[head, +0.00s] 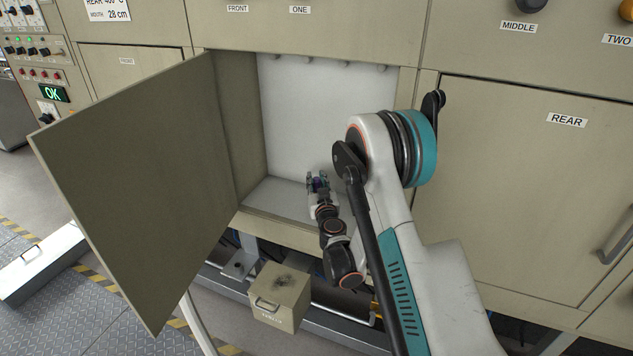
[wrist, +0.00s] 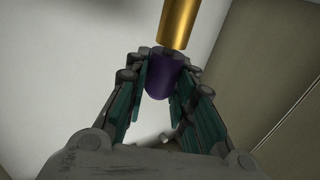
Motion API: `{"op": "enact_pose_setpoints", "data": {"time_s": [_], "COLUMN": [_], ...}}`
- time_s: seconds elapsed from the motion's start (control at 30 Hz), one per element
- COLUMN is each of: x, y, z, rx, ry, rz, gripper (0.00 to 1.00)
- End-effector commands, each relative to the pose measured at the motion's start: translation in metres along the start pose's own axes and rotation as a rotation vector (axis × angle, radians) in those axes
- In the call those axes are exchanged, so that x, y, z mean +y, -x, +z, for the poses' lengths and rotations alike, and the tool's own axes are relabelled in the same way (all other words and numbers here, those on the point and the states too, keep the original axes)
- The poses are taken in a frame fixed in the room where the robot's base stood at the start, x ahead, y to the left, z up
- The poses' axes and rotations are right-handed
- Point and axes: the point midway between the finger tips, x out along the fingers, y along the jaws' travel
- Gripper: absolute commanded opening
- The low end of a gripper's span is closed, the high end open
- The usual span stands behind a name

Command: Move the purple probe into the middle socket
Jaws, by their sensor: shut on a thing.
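The purple probe (wrist: 159,78) is between the two fingers of my gripper (wrist: 162,80) in the wrist view. A gold cylinder (wrist: 178,22) stands right beyond its dark end; I cannot tell whether it is part of the probe. In the head view my gripper (head: 317,180) is inside the open furnace compartment, low near its floor, with a little purple (head: 318,184) showing between the fingers. Several small round fittings (head: 308,60) line the top of the compartment's back wall. I cannot tell which of these, if any, is the middle socket.
The compartment door (head: 135,180) stands open to the left. The closed REAR door (head: 510,190) is on the right. The pale back wall (head: 310,120) has free space before it. A beige box (head: 280,295) with a handle sits below the opening.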

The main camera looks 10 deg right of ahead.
Motion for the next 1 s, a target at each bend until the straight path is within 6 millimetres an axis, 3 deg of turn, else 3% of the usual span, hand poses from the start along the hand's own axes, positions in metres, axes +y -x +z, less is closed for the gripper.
{"op": "enact_pose_setpoints", "data": {"time_s": [0.33, 0.37, 0.43, 1.0], "x": [0.0, 0.0, 0.0, 0.0], "y": [-0.0001, -0.0001, -0.0001, 0.0], "z": [0.0044, 0.0044, 0.0044, 0.0044], "rx": [0.0, 0.0, 0.0, 0.0], "ry": [0.0, 0.0, 0.0, 0.0], "rz": [0.0, 0.0, 0.0, 0.0], "gripper": [0.0, 0.3, 0.46, 0.46]}}
